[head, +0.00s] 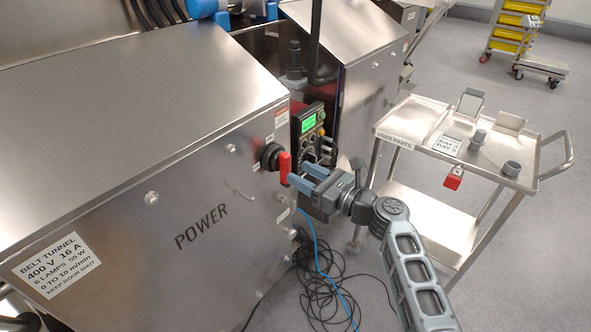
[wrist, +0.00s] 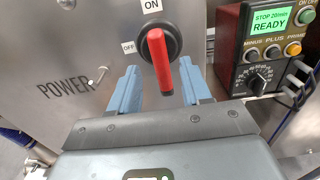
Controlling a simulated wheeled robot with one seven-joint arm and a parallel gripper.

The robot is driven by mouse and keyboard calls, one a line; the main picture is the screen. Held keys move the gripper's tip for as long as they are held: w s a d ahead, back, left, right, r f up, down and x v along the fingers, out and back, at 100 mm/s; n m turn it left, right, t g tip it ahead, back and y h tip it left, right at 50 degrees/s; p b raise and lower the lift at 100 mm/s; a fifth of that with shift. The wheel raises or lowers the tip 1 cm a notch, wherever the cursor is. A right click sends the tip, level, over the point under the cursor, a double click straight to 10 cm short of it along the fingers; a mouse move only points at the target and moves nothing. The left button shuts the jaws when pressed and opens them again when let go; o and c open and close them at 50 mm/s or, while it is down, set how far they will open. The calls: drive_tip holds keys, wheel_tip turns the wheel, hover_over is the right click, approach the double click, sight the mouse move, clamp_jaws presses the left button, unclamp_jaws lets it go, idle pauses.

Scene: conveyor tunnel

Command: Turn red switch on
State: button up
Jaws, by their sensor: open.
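The red switch handle (head: 285,168) sits on a round black base (head: 269,156) on the steel front of the belt tunnel, right of the word POWER. In the wrist view the handle (wrist: 160,62) extends down from the base, tilted slightly. An ON label (wrist: 152,6) is above it and an OFF label (wrist: 129,47) is to its left. My gripper (head: 298,175) is open at the handle. In the wrist view its blue fingers (wrist: 158,70) are on both sides of the handle's lower part, with visible gaps. I cannot tell whether they touch it in depth.
A control box (head: 309,124) with a green READY display stands just right of the switch. Black cables and a blue cable (head: 322,258) lie on the floor below. A used-parts cart (head: 410,128) stands to the right. A yellow-bin rack (head: 510,40) is far back.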

drive_tip(key=shift+v, duration=2.15)
drive_tip(key=shift+f, duration=0.1)
drive_tip(key=s+d+f+n+h, duration=0.2)
drive_tip(key=s+d+f+h, duration=0.1)
drive_tip(key=s+f, duration=0.4)
drive_tip(key=s+d+f+n+h, duration=0.2)
drive_tip(key=s+d+f+h, duration=0.1)
drive_tip(key=s+f, duration=0.4)
drive_tip(key=s+d+f+n+t+h, duration=0.15)
drive_tip(key=s+d+n+h, duration=0.3)
drive_tip(key=s, duration=0.95)
drive_tip(key=s+d+r+n+t+h, duration=0.1)
drive_tip(key=s+d+r+n+h, duration=0.1)
drive_tip(key=s+r+n, duration=0.6)
drive_tip(key=s+d+r+n+t+h, duration=0.1)
drive_tip(key=s+d+r+n, duration=0.3)
drive_tip(key=s+r+n, duration=0.5)
drive_tip(key=s+r, duration=0.3)
drive_tip(key=s, duration=0.4)
drive_tip(key=shift+r+h, duration=0.35)
drive_tip(key=shift+r, duration=0.05)
